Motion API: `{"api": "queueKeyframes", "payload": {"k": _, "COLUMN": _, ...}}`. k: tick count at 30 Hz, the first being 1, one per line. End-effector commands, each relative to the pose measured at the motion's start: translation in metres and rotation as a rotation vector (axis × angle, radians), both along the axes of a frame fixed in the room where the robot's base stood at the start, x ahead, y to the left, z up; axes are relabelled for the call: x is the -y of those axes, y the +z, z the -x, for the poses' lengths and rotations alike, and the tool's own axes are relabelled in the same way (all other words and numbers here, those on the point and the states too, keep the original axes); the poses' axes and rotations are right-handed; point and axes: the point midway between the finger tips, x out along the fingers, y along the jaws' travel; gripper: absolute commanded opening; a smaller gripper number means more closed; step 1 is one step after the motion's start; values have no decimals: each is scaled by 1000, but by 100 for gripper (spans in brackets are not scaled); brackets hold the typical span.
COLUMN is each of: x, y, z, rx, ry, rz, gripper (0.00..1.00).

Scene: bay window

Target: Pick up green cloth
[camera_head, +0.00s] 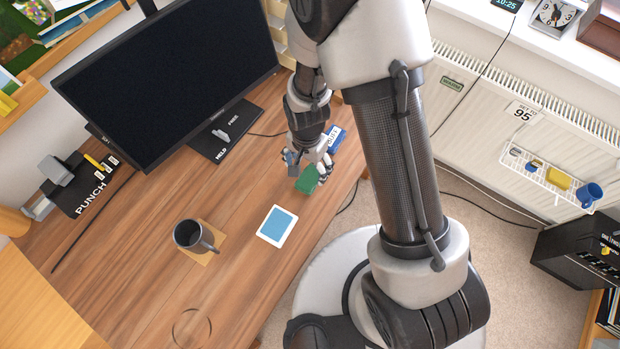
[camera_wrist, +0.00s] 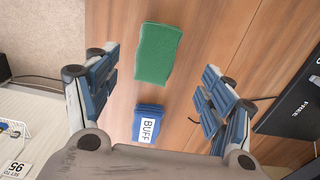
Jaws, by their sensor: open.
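The green cloth (camera_head: 308,179) lies on the wooden desk near its right edge, as a small folded rectangle. In the wrist view the green cloth (camera_wrist: 157,54) shows whole, ahead of and between the fingers. My gripper (camera_head: 308,168) is over the desk right by the cloth, pointing down. In the wrist view my gripper (camera_wrist: 158,92) has its blue-padded fingers spread wide with nothing between the pads.
A blue-and-white card (camera_head: 277,226) and a dark mug (camera_head: 191,237) on a tan coaster (camera_head: 211,256) lie nearer the front. The desk's right edge is close to the cloth, with a radiator (camera_head: 480,110) beyond.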

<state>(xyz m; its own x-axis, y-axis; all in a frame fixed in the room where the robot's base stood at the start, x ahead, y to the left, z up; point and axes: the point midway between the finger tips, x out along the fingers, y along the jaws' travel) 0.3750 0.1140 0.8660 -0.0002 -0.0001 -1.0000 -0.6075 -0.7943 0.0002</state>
Motion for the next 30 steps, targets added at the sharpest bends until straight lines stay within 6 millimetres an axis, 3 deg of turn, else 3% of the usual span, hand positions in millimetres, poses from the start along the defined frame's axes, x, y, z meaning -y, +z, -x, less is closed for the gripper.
{"api": "queueKeyframes", "payload": {"k": 3, "x": 0, "y": -17, "z": 0, "rx": 0, "ry": 0, "rz": 0, "gripper": 75}}
{"api": "queueKeyframes", "payload": {"k": 11, "x": 2, "y": -30, "z": 0, "rx": 0, "ry": 0, "rz": 0, "gripper": 75}}
{"api": "queueKeyframes", "payload": {"k": 19, "x": 7, "y": -70, "z": 1, "rx": -1, "ry": 0, "rz": 1, "gripper": 75}}
{"api": "queueKeyframes", "payload": {"k": 27, "x": 7, "y": -72, "z": 0, "rx": 1, "ry": 0, "rz": 1, "gripper": 75}}
{"api": "queueKeyframes", "payload": {"k": 30, "x": 7, "y": -72, "z": 0, "rx": 1, "ry": 0, "rz": 1, "gripper": 68}}
